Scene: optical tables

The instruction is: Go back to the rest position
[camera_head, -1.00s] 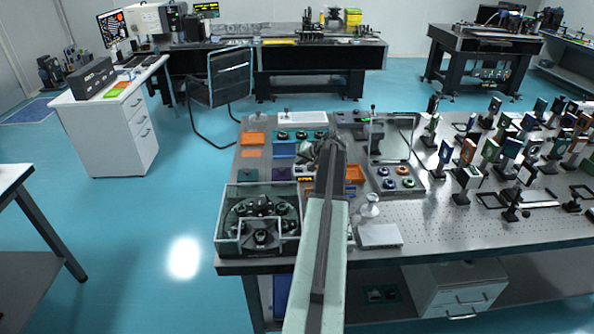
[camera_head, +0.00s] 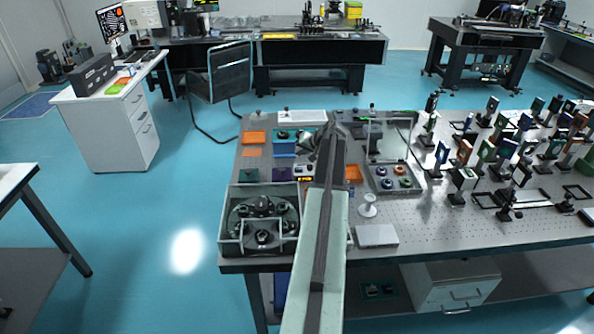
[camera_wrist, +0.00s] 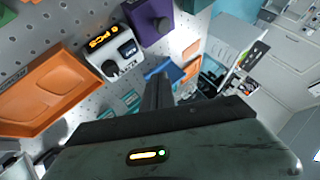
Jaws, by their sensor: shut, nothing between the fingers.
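My arm reaches forward over the near optical table (camera_head: 440,225) in the head view. My gripper (camera_head: 318,143) is at its far end, above the small devices, and looks small and partly hidden by the arm. In the wrist view the fingers of my gripper (camera_wrist: 158,90) are together and hold nothing. Beyond them are a white box with a lit yellow display (camera_wrist: 112,50), a purple box with a dark knob (camera_wrist: 150,20) and an orange tray (camera_wrist: 50,95).
A clear-walled case (camera_head: 258,222) stands at the table's near left corner. A white flat box (camera_head: 376,236) and a small white stand (camera_head: 368,206) are right of my arm. Several upright optics mounts (camera_head: 465,165) fill the right side. Blue floor (camera_head: 150,230) is open at left.

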